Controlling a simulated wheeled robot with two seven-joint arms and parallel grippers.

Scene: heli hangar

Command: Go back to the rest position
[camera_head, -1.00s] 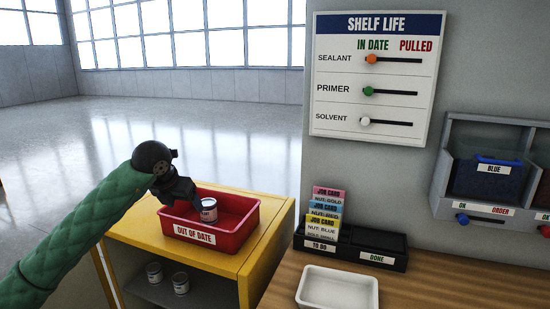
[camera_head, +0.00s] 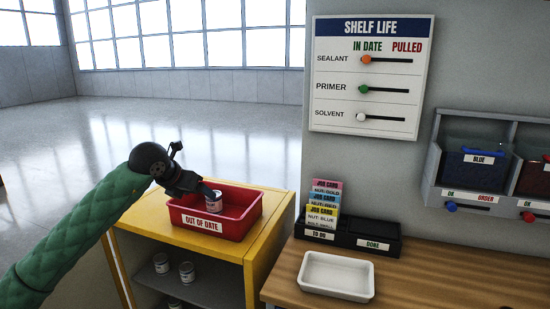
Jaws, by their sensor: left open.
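My left gripper (camera_head: 190,182) is open at the end of the green-sleeved arm that comes in from the left. It is over the left part of the red "OUT OF DATE" bin (camera_head: 242,219). A small white-labelled can (camera_head: 214,202) stands in the bin, close beside the gripper's fingers. I cannot tell whether the fingers touch it. The bin sits on top of the yellow cabinet (camera_head: 262,246). My right gripper is not in view.
Several cans (camera_head: 187,272) stand on the cabinet's lower shelf. A wooden bench (camera_head: 430,275) holds a white tray (camera_head: 336,276) and a black job card holder (camera_head: 352,243). A "SHELF LIFE" board (camera_head: 368,75) and grey bin rack (camera_head: 446,165) are on the wall. The floor beyond is clear.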

